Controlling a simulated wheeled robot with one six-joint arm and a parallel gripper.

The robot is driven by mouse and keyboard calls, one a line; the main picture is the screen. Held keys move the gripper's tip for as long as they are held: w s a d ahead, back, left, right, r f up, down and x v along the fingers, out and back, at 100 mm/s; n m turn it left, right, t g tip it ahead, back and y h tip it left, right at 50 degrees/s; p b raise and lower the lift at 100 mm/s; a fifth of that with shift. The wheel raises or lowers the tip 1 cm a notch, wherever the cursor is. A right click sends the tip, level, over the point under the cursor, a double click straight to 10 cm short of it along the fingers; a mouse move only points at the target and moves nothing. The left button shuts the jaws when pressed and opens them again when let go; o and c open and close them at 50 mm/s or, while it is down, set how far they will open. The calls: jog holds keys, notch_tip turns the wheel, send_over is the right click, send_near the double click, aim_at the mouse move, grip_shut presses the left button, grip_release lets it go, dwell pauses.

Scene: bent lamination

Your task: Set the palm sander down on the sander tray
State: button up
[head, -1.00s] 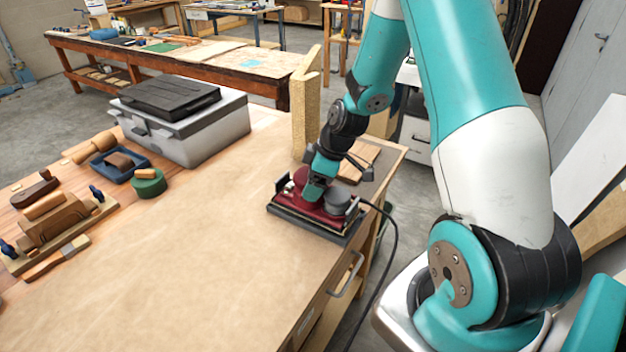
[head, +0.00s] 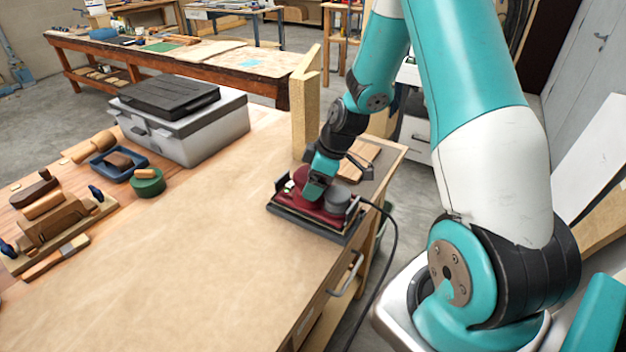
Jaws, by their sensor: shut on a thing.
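The palm sander (head: 309,206) has a dark red body with a grey round knob, and a black cord runs from its right side. It is level at the right edge of the near bench. A dark grey flat tray (head: 344,240), which looks like the sander tray, shows as a rim directly below it. I cannot tell whether the sander rests on it or is just above. My gripper (head: 315,188) is shut on the sander's top from above. The fingertips are partly hidden by the gripper and the sander body.
An upright wooden board (head: 304,105) stands just behind my gripper. A grey toolbox (head: 185,130) is at the back left. A blue tray (head: 118,166), a green round item (head: 147,183) and wooden tools lie at the left. The bench middle (head: 200,260) is clear.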

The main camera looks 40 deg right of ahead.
jog(key=shift+f+b, duration=0.9)
jog(key=shift+f, duration=0.05)
dwell(0.7)
jog(key=o, duration=1.1)
jog(key=shift+f, duration=0.1)
jog(key=shift+r+p, duration=2.55)
jog(key=shift+r, duration=1)
